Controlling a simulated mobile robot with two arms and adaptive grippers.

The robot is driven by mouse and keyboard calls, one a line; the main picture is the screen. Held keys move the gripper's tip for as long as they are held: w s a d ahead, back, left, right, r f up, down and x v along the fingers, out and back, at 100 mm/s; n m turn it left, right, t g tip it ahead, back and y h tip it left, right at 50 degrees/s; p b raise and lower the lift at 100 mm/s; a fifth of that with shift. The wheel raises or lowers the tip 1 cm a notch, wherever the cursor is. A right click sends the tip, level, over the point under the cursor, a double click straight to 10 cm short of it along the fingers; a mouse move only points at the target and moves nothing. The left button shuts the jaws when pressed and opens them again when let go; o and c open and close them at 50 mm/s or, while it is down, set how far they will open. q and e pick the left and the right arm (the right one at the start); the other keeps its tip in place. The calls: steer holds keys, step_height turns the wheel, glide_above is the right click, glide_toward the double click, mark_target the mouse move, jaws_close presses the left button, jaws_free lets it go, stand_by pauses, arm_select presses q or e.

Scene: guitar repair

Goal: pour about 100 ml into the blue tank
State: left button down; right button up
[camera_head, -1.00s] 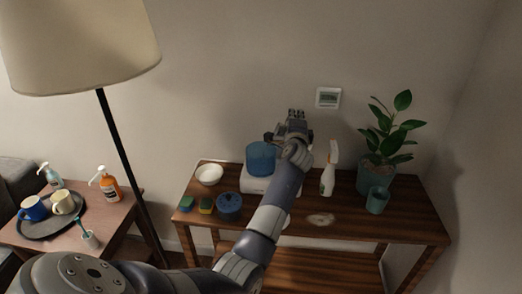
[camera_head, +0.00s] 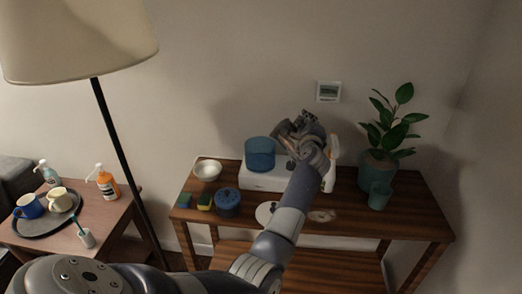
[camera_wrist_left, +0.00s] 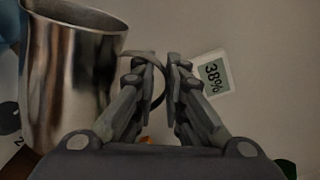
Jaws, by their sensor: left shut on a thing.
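The blue tank (camera_head: 260,153) is a see-through blue cylinder on the left part of a white base (camera_head: 259,181) on the wooden table. Its edge also shows at the top left of the left wrist view (camera_wrist_left: 6,28). My left gripper (camera_wrist_left: 167,75) is shut on the handle of a shiny metal jug (camera_wrist_left: 68,75). In the head view the gripper (camera_head: 303,122) is above the table, to the right of the tank. There the jug is mostly hidden by the gripper, and its contents cannot be seen. My right gripper is not in view.
A spray bottle (camera_head: 331,172) stands close right of my left wrist. A potted plant (camera_head: 378,168) and teal cup (camera_head: 379,196) stand farther right. A white bowl (camera_head: 207,170), sponges and a blue round container (camera_head: 228,203) are left. A display (camera_wrist_left: 214,74) reading 38% hangs on the wall.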

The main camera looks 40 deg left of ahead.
arm_select(q)
steer(key=shift+w+d+r+m, duration=0.2)
steer(key=shift+d+m, duration=0.15)
steer(key=shift+m, duration=0.35)
steer(key=shift+w+d+f+b, duration=0.1)
steer(key=shift+b, duration=0.25)
stand_by(1.0)
